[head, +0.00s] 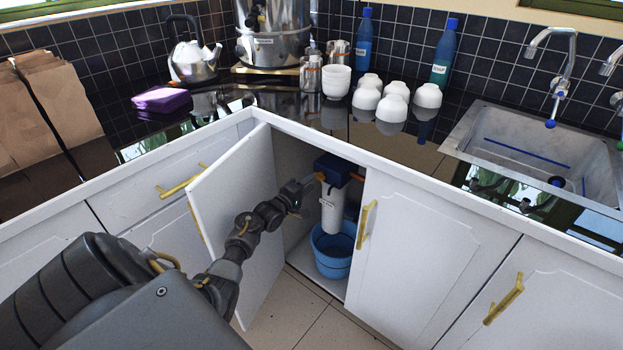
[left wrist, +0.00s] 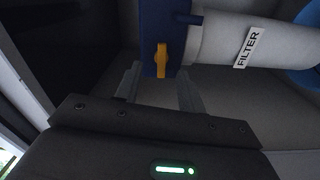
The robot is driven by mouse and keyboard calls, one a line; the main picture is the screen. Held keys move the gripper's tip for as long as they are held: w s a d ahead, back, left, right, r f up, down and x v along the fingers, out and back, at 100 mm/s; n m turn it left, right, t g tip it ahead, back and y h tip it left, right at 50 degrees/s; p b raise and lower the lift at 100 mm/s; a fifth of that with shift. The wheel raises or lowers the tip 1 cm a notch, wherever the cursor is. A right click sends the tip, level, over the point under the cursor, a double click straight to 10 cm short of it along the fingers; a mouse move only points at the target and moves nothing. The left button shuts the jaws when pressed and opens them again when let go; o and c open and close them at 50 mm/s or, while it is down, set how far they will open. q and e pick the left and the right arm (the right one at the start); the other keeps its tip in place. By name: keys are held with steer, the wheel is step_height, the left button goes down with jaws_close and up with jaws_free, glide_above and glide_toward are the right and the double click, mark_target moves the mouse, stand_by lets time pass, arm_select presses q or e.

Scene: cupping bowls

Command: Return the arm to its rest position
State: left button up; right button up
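My left arm reaches from the lower left into the open cabinet under the counter. My left gripper (head: 307,185) is close in front of the water filter's blue head (head: 338,168). In the left wrist view the two fingers of my left gripper (left wrist: 160,90) are spread apart. An orange valve lever (left wrist: 161,60) on the blue head shows in line with the gap between them; I cannot tell whether they touch it. The white filter body (head: 332,210) hangs upright, its label reading FILTER in the left wrist view. My right gripper is not in view.
The white cabinet door (head: 235,215) stands open at the left of my forearm. A blue bucket (head: 332,262) stands below the filter. The counter edge (head: 330,142) is above my gripper. White bowls (head: 395,105), a kettle (head: 194,62) and a sink (head: 530,150) are on the counter.

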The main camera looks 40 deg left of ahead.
arm_select(q)
steer(key=shift+f, duration=0.2)
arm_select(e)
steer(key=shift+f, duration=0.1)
